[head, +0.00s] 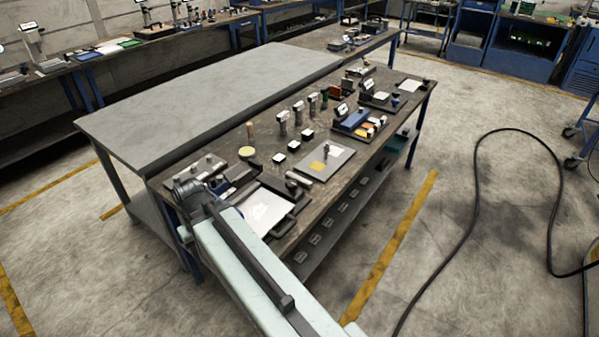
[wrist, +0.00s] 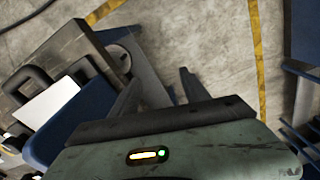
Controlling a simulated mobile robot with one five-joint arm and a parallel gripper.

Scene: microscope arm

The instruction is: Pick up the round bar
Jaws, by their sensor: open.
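I cannot pick out the round bar for certain. In the head view a short pale bar-like piece (head: 299,179) lies on the bench by the grey plate, and a small brown upright cylinder (head: 250,131) stands further back. Either could be it; both are small. No bar shows between the fingers.
The long dark bench (head: 345,180) carries several tools, blocks and trays. A tray with a white sheet (head: 262,208) lies close to my arm; a white sheet (wrist: 47,103) also shows in the wrist view. A grey table (head: 215,95) adjoins behind. A black cable (head: 476,190) lies on open floor.

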